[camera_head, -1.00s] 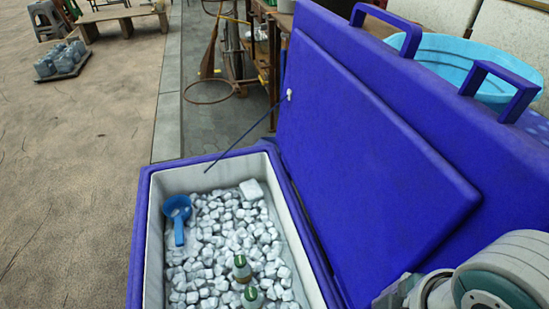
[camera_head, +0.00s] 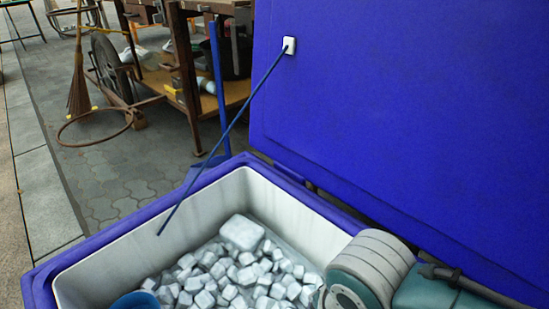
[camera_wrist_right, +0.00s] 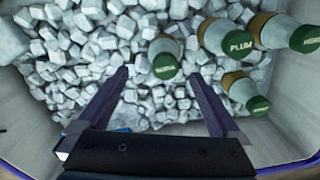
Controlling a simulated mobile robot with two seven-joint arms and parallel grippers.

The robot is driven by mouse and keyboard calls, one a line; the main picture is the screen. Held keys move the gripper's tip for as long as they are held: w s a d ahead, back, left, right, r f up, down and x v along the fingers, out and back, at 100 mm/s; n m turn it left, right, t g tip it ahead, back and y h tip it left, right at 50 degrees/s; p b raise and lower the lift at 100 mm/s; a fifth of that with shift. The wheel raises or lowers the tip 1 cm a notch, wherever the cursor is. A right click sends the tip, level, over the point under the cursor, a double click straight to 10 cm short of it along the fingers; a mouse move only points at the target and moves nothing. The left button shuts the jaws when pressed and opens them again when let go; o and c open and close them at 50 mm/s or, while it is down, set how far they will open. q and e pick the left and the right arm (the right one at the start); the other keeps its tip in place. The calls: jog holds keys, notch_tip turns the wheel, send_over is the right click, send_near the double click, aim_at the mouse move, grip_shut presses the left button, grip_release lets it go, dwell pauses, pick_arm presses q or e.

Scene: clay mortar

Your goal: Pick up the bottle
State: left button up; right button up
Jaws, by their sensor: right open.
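In the right wrist view, several bottles with green caps stick out of the ice. The nearest bottle (camera_wrist_right: 165,58) has a cap marked with small lettering and stands just beyond my right gripper (camera_wrist_right: 158,80), roughly between its fingertips. A bottle with a cap reading PLUM (camera_wrist_right: 222,38) is to the right of it, with another bottle (camera_wrist_right: 285,32) at the right edge and one lower (camera_wrist_right: 240,90). My right gripper is open and empty above the ice. The bottles are out of sight in the head view. My left gripper is not in view.
The blue cooler (camera_head: 120,232) has pale inner walls and is filled with ice cubes (camera_head: 240,275). Its raised blue lid (camera_head: 400,120) stands behind, with a thin blue stay rod (camera_head: 225,130) across the opening. A blue scoop (camera_head: 135,300) lies at the near left.

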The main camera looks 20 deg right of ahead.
jog(key=f, duration=0.1)
jog(key=f+b, duration=0.1)
jog(key=f, duration=0.1)
jog(key=shift+s+d+f+b, duration=0.1)
jog(key=shift+s+d+b, duration=0.2)
jog(key=shift+b, duration=0.1)
jog(key=shift+w+a+f+b, duration=0.1)
jog(key=shift+a+f+b, duration=0.05)
jog(key=shift+f+b, duration=0.35)
jog(key=f+b, duration=0.2)
jog(key=f, duration=0.1)
jog(key=f+b, duration=0.1)
jog(key=shift+s+f+b, duration=0.2)
jog(key=shift+s+b, duration=0.05)
jog(key=shift+b, duration=0.15)
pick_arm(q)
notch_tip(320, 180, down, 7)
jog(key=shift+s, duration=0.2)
pick_arm(e)
jog(key=shift+w+r, duration=0.1)
jog(key=shift+r, duration=0.05)
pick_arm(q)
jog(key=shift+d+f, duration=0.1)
pick_arm(e)
jog(key=shift+c, duration=0.2)
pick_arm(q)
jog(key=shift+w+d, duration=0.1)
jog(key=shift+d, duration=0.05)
pick_arm(e)
grip_shut()
